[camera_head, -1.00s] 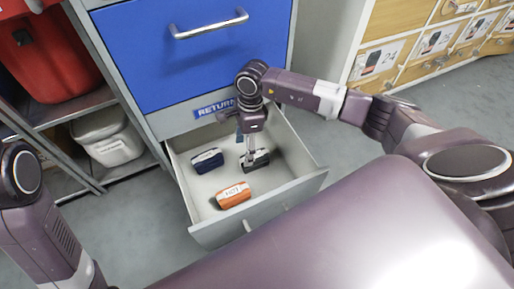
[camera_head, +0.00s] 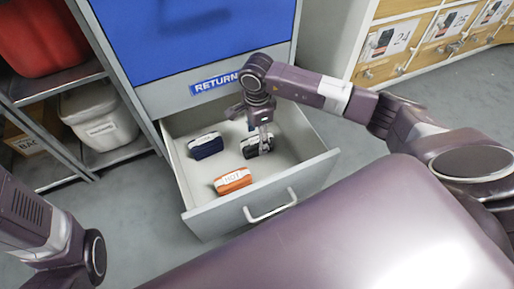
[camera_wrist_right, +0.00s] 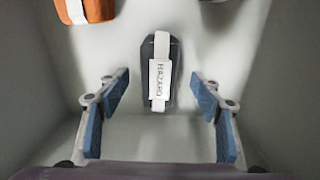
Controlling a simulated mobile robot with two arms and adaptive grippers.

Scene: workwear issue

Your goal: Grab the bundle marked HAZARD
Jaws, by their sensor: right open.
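The HAZARD bundle (camera_wrist_right: 160,70) is dark grey with a white band and label, lying on the floor of the open drawer (camera_head: 168,165). In the head view the dark bundle (camera_head: 249,149) is partly hidden by my right gripper (camera_head: 264,137). In the wrist view my right gripper (camera_wrist_right: 160,90) is open, its blue-padded fingers on either side of the bundle's near part, with gaps on both sides. An orange bundle (camera_head: 233,180) and a navy bundle (camera_head: 205,145) lie in the same drawer. My left arm shows at the left, but its gripper is out of view.
The drawer walls surround the bundles, with a handle (camera_head: 270,208) on the front. A blue drawer front (camera_head: 195,50) and a RETURN label (camera_head: 215,82) are above. Shelves with a red bin (camera_head: 40,35) and a white bin (camera_head: 100,118) stand left; wooden drawers (camera_head: 425,45) stand right.

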